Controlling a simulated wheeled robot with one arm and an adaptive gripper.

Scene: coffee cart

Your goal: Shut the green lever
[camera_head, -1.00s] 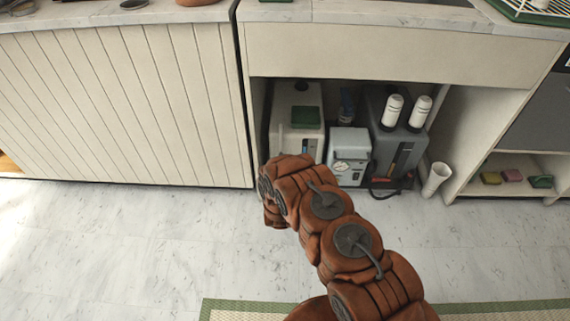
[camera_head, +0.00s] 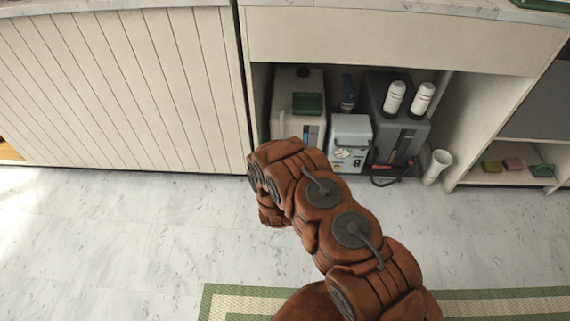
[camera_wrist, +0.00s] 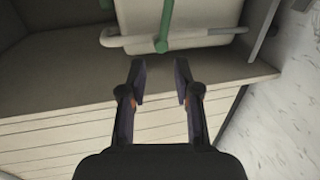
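The green lever (camera_wrist: 166,25) shows at the top of the wrist view as a thin green bar ending in a rounded tip. It lies across a pale horizontal pipe (camera_wrist: 205,33) in front of a whitish body. My gripper (camera_wrist: 160,80) is open, its two dark fingers apart with nothing between them. The fingertips are below the lever's tip in the wrist view, apart from it. In the head view my arm reaches the cabinet opening. I cannot make out the lever or my fingers there.
In the opening stand a white tank (camera_head: 284,95) with a green block (camera_head: 307,103), a pale gauge box (camera_head: 350,131) and a dark grey unit (camera_head: 376,94). A white cup (camera_head: 437,166) is at right. Slatted cabinet (camera_head: 120,90) flanks left; marble floor (camera_head: 110,235) is clear.

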